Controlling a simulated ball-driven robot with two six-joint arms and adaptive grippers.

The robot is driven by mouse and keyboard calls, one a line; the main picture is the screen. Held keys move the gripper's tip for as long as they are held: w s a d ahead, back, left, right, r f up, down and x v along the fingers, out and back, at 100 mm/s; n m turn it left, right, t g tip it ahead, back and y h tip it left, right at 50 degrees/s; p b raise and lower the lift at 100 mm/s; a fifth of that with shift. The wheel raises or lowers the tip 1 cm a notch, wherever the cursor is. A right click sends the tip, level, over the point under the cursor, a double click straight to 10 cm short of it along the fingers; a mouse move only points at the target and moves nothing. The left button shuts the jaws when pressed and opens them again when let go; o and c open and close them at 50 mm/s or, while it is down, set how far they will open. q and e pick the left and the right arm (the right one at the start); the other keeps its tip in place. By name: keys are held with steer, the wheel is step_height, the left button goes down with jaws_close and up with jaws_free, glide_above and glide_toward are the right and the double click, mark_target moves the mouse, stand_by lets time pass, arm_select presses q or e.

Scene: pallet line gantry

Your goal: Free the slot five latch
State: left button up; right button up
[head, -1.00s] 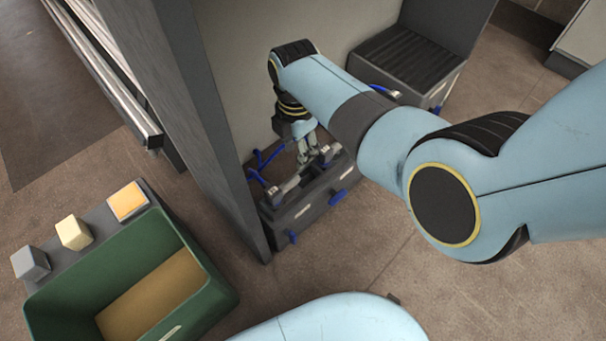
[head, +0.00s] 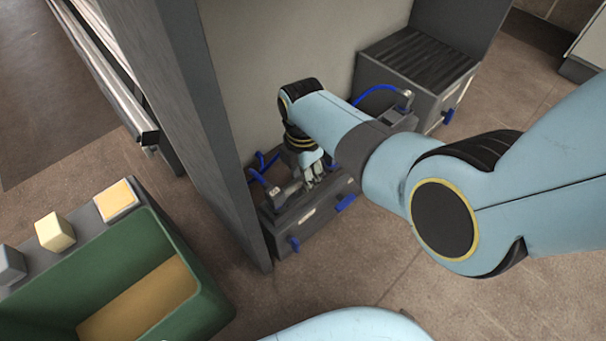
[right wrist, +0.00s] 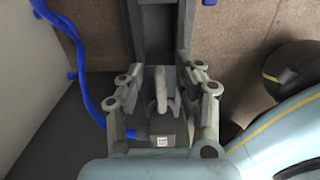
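A dark grey box unit (head: 312,222) with blue tabs, a small white label and metal fittings on top stands on the floor beside the tall grey panel. My right gripper (head: 313,181) points down at the top of this unit. In the right wrist view, the two fingers of the right gripper (right wrist: 162,84) stand apart on either side of a pale grey lever-like piece (right wrist: 161,91), with narrow gaps beside it. I cannot tell whether this piece is the slot five latch; no slot number is readable. My left gripper is out of view.
A tall grey panel (head: 215,130) stands close left of the unit. Blue hoses (right wrist: 75,65) run beside the gripper. A second ribbed-top unit (head: 416,62) stands behind right. A green bin (head: 190,268) with several coloured blocks along its edge is at lower left. Floor in front is clear.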

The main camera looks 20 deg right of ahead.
jaws_close()
